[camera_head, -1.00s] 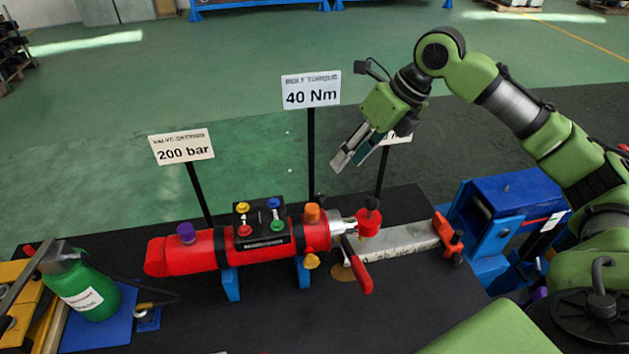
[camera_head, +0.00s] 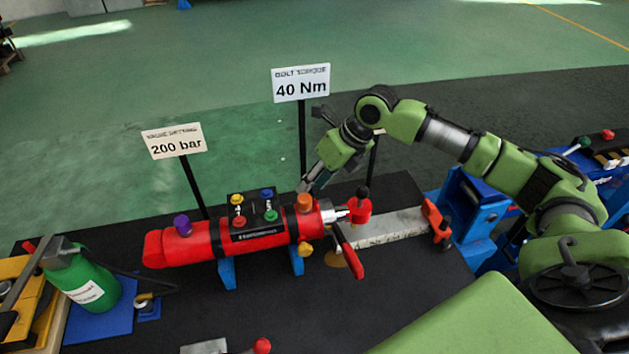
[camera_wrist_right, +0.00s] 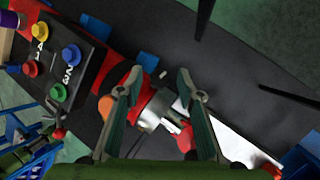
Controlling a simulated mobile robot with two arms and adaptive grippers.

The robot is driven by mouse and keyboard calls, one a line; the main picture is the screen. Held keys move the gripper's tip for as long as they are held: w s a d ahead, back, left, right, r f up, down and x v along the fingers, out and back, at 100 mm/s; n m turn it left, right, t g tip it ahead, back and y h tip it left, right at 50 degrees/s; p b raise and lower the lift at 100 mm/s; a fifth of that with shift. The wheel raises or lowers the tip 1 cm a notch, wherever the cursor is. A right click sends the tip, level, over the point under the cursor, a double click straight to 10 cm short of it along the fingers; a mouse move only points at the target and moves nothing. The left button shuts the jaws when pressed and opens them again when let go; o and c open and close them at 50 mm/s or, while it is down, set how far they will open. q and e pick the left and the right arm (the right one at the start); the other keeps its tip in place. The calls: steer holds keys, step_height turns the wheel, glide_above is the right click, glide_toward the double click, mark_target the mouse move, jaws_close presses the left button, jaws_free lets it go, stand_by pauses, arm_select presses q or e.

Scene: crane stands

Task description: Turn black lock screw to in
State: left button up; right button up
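A black knob (camera_head: 362,192), which looks like the black lock screw, stands on top of a red block (camera_head: 358,210) at the right end of the red cylinder (camera_head: 200,243). Part of the red block shows in the right wrist view (camera_wrist_right: 185,137), but I cannot make out the black knob there. My right gripper (camera_head: 309,186) is above and behind the cylinder's right end, left of the black knob. In the right wrist view its two fingers (camera_wrist_right: 160,75) are spread with nothing held between them, over the metal end of the cylinder. My left gripper is not in view.
An orange knob (camera_head: 305,202) is close to my right gripper. A red lever (camera_head: 348,252) hangs at the cylinder's end. A sign reading 40 Nm (camera_head: 301,83) stands behind on a post. A grey metal bar (camera_head: 395,230) runs right. A green bottle (camera_head: 90,285) stands left.

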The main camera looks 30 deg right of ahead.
jaws_close()
steer(key=shift+r, duration=0.1)
